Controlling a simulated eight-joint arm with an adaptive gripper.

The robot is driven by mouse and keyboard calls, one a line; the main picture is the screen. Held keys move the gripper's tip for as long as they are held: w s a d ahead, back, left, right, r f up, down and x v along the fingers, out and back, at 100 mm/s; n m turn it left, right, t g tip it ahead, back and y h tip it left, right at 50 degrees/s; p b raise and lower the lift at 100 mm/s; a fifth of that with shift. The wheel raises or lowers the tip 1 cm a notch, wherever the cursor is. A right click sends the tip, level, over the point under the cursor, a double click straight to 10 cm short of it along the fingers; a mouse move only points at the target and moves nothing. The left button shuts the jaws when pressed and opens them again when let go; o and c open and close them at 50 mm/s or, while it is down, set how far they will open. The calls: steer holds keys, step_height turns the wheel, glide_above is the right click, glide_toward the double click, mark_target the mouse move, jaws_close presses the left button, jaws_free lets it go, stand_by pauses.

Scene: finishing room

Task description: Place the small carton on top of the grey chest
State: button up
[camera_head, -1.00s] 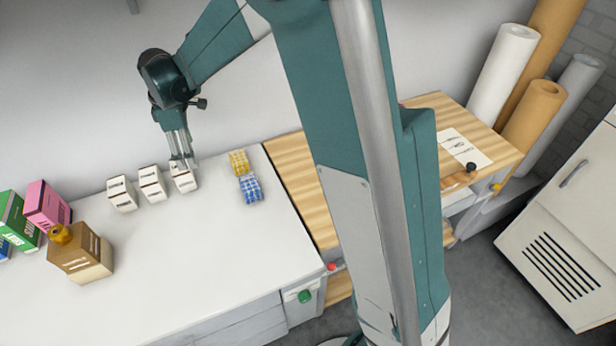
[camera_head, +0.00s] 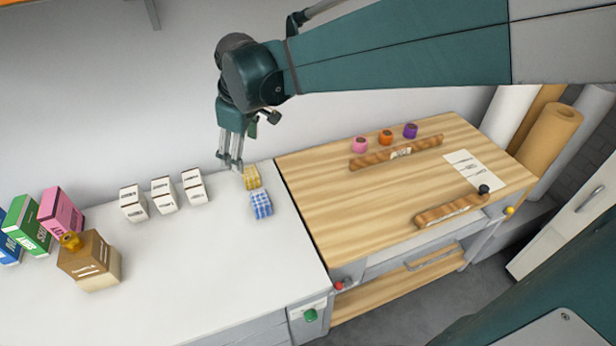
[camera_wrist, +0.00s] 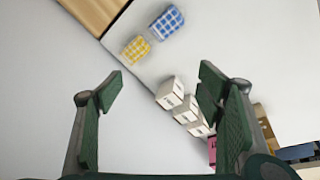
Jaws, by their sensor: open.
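Three small white cartons stand upright in a row on the white top of the grey chest (camera_head: 200,270): a left carton (camera_head: 133,203), a middle carton (camera_head: 164,194) and a right carton (camera_head: 193,187). I cannot tell which one the task means. My gripper (camera_head: 230,165) is open and empty, above and to the right of the right carton, near the wall. In the wrist view, the row of cartons (camera_wrist: 186,110) shows beyond my open fingers (camera_wrist: 160,88), apart from them.
A yellow checked item (camera_head: 251,177) and a blue checked item (camera_head: 261,205) sit right of the cartons. A brown box (camera_head: 90,262) and several coloured boxes (camera_head: 30,224) stand left. A wooden bench (camera_head: 390,190) adjoins on the right. The chest top's front is clear.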

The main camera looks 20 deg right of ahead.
steer(key=s+d+m+t, duration=0.2)
steer(key=s+d+m, duration=0.3)
steer(key=s, duration=0.6)
steer(key=s+d+m+t, duration=0.1)
steer(key=s+d+m, duration=0.3)
steer(key=s+d, duration=0.3)
steer(key=shift+s+d+f+m+t+h, duration=0.2)
steer(key=shift+s+d+m+t+h, duration=0.15)
steer(key=shift+s, duration=2.3)
steer(key=shift+a, duration=0.1)
